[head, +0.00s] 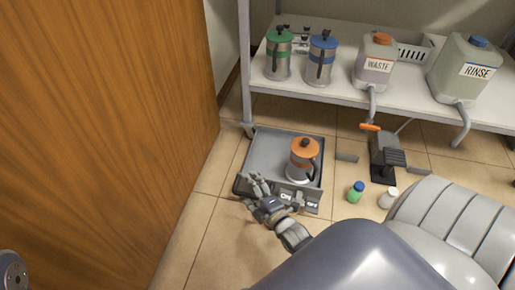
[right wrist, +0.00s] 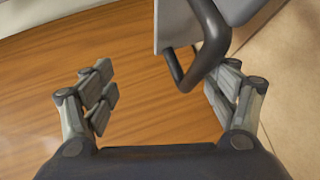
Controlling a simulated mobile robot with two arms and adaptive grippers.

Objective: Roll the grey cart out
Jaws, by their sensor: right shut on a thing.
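The grey cart (head: 262,152) is a low tray on the tiled floor, partly under the shelf's left end. A steel pot with an orange lid (head: 305,158) stands on it. My right gripper (head: 256,186) is at the cart's near edge, at its left part. In the right wrist view, the dark bar handle (right wrist: 212,62) of the cart comes in from the top between the fingers, nearer the right finger. The fingers (right wrist: 165,92) look spread apart around it, and the exact contact is hard to see. My left gripper is not in view.
A wooden panel (head: 110,120) stands close on the left. The shelf (head: 340,85) holds green and blue pots, a waste jug (head: 376,65) and a rinse jug (head: 465,70). A pedal (head: 385,155), a green bottle (head: 355,192) and a white bottle (head: 388,198) are on the floor right of the cart.

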